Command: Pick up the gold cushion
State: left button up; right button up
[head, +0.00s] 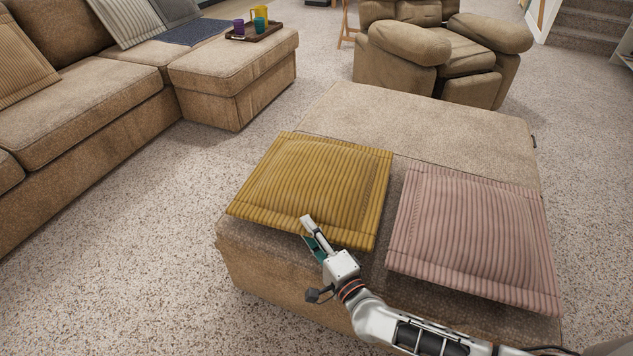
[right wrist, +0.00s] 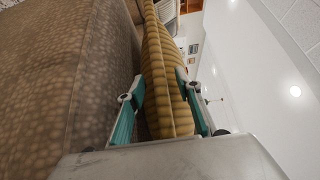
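The gold cushion (head: 315,185) is ribbed and lies flat on the left near part of the beige ottoman (head: 425,125). My right gripper (head: 309,231) is at its near edge, with one finger over the edge and the other lower. In the right wrist view, the gold cushion (right wrist: 160,65) stands edge-on between the two teal-padded fingers. A dark gap shows between the cushion and the left finger; the right finger overlaps the cushion's side. The fingers look spread around the edge, not clamped. My left gripper is not in view.
A pink ribbed cushion (head: 475,235) lies on the ottoman just right of the gold one. A sectional sofa (head: 85,110) is at left, with a tray (head: 255,32) of cups on its end. A recliner (head: 440,50) stands behind the ottoman. Carpet between sofa and ottoman is clear.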

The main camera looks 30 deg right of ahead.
jog(key=shift+w, duration=0.25)
grip_shut()
jog(key=shift+r, duration=0.15)
